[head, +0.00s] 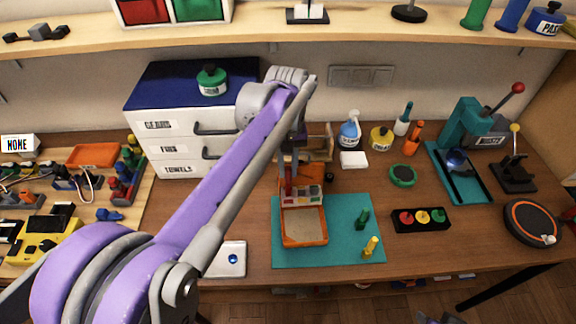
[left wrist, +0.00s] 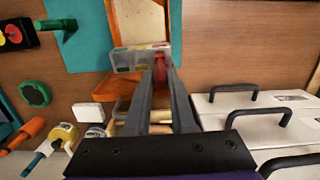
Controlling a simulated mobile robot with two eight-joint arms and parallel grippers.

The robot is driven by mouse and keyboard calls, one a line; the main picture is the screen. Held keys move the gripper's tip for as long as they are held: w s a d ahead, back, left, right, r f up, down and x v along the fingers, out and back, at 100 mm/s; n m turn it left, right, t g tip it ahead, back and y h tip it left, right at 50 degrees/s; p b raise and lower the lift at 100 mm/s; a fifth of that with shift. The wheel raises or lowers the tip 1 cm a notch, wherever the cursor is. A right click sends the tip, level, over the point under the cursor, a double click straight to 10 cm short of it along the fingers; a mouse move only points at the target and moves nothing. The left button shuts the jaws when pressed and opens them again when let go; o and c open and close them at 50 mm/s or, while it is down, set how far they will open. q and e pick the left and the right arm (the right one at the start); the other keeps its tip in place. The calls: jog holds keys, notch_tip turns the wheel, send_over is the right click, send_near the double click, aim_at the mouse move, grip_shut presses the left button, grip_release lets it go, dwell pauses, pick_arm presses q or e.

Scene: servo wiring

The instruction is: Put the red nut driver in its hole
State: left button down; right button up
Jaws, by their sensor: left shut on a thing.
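My left gripper (head: 289,172) points down at the back edge of the teal mat. It is shut on the red nut driver (left wrist: 160,62), which shows as a small red piece between the fingertips in the left wrist view (left wrist: 161,75). In the head view a red part (head: 288,187) shows below the fingers. The pale block with coloured patches (head: 310,194) is right at the fingertips, at the back end of an orange tray (head: 304,242). I cannot tell whether the driver's tip is inside a hole.
A wooden rack (head: 320,143) stands close behind the block. White drawers (head: 165,148) are at the left. A green peg (head: 362,218) and a yellow peg (head: 370,246) stand on the teal mat (head: 340,255). A black box with coloured discs (head: 421,220) lies to the right.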

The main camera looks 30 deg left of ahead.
pick_arm(q)
jog(key=shift+f, duration=0.2)
pick_arm(e)
jog(key=shift+f, duration=0.2)
pick_arm(q)
jog(key=shift+c, duration=1)
grip_release()
jog(key=shift+w+a+r+p, duration=0.15)
jog(key=shift+r+p, duration=0.75)
jog(key=shift+r, duration=0.9)
jog(key=shift+w+r+p, duration=0.1)
jog(key=shift+r+p, duration=0.75)
jog(key=shift+r, duration=0.9)
pick_arm(e)
jog(key=r, duration=0.1)
jog(key=w+r, duration=0.1)
jog(key=r, duration=0.1)
jog(key=w+r, duration=0.1)
jog(key=r, duration=0.1)
jog(key=shift+w+r, duration=0.15)
